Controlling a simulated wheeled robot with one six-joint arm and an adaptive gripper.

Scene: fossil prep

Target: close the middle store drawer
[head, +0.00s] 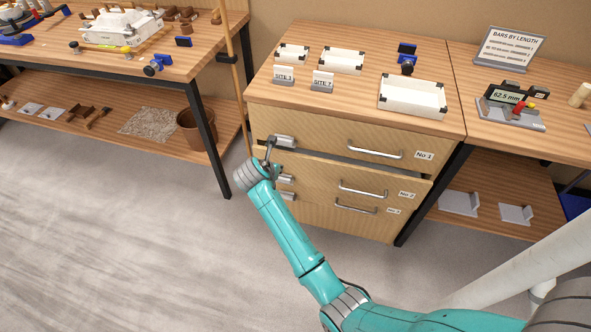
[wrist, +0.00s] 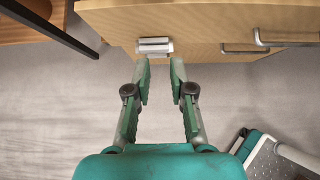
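The middle store drawer, No 2 (head: 320,173), stands pulled out a little. A dark gap shows above its front, which crowds the No 3 front below. Its bar handle (head: 363,190) is right of centre. The top drawer, No 1 (head: 325,142), and the bottom drawer, No 3 (head: 315,212), look shut. My gripper (head: 270,148) is at the left end of the drawer fronts.
White trays (head: 412,97) and site signs stand on the cabinet top. A wooden pole (head: 231,75) rises left of the cabinet. A workbench (head: 180,65) is further left, and a gauge bench (head: 520,118) is to the right. The floor (head: 130,240) in front is clear.

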